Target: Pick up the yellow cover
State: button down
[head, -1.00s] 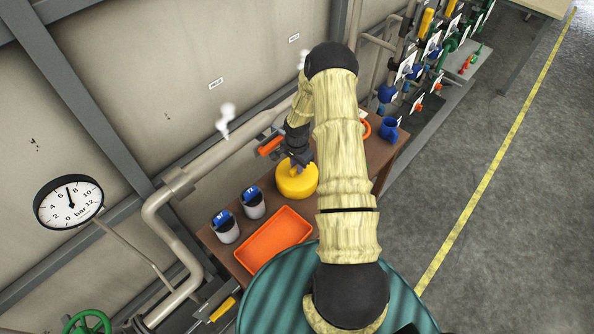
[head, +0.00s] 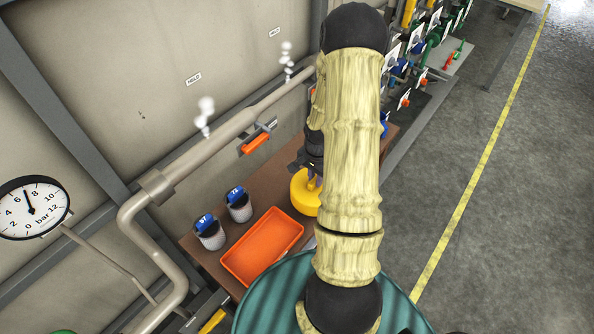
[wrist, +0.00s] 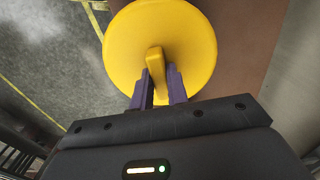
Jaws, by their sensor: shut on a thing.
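The yellow cover (head: 304,194) is a round disc with a raised handle across its top. In the head view it is partly hidden behind my arm, over the brown table (head: 270,188). In the wrist view the cover (wrist: 185,35) fills the upper middle. My gripper (wrist: 160,85) has its two purple fingers on either side of the handle, shut on it. I cannot tell whether the cover touches the table or hangs just above it. In the head view my gripper (head: 313,175) is mostly hidden by my arm.
An orange tray (head: 228,262) and two jars with blue labels (head: 209,232) (head: 239,205) stand left of the cover. A pipe with an orange-handled valve (head: 256,143) runs along the wall, with white vapour puffs (head: 205,112). A pressure gauge (head: 33,207) is at far left.

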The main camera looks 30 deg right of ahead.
jog(key=s, duration=0.1)
jog(key=s+d, duration=0.1)
jog(key=s, duration=0.1)
jog(key=s+d+b, duration=0.1)
jog(key=s, duration=0.1)
jog(key=shift+s, duration=0.1)
dwell(0.5)
